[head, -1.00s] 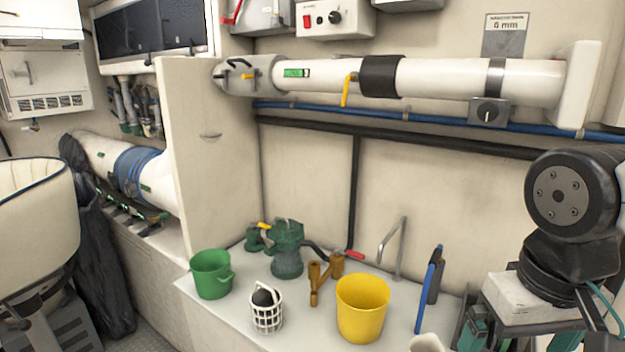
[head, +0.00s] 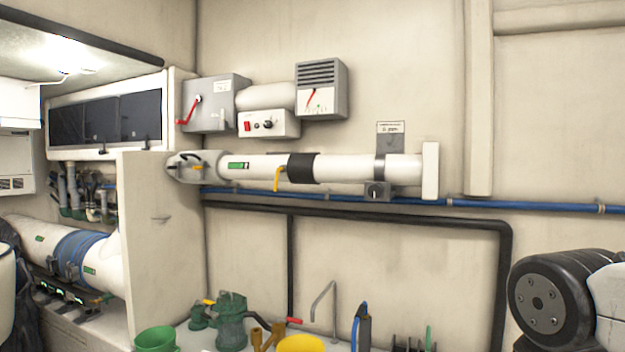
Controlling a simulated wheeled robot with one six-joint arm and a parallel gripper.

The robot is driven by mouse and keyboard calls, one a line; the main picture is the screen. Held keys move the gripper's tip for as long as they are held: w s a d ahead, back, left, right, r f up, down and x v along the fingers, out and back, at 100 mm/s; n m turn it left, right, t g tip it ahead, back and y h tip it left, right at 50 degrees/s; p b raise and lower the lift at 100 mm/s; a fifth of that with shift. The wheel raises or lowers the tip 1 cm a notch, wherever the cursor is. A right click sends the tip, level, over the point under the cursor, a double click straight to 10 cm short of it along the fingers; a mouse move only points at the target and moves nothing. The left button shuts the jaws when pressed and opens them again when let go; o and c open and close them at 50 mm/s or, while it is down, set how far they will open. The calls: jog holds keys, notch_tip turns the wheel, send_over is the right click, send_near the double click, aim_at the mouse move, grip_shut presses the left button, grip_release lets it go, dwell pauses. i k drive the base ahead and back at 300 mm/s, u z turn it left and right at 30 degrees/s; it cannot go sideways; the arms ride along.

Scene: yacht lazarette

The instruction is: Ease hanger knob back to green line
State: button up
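A white horizontal pipe (head: 345,168) runs along the back wall. A metal hanger strap (head: 380,167) goes around it near its right end. Under the strap is a small grey box with a dark round hanger knob (head: 377,190). The knob is too small to read its setting, and I cannot make out a green line beside it. A placard (head: 390,128) above the strap has a small reading that I cannot make out surely now. My gripper is out of view; only a black joint of my arm shows at the lower right.
A blue hose (head: 480,203) and a black pipe (head: 440,219) run below the white pipe. A yellow lever (head: 278,180) hangs from it. A green bucket (head: 156,339), a green pump (head: 231,318) and a yellow bucket (head: 301,343) stand below. The wall at right is bare.

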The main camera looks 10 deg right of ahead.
aim_at(374, 190)
jog(key=z, duration=0.1)
jog(key=k, duration=0.5)
jog(key=u, duration=0.95)
jog(key=i, duration=1.4)
jog(key=z, duration=0.85)
jog(key=k, duration=0.4)
jog(key=z, duration=1)
jog(key=i, duration=0.45)
jog(key=u, duration=0.5)
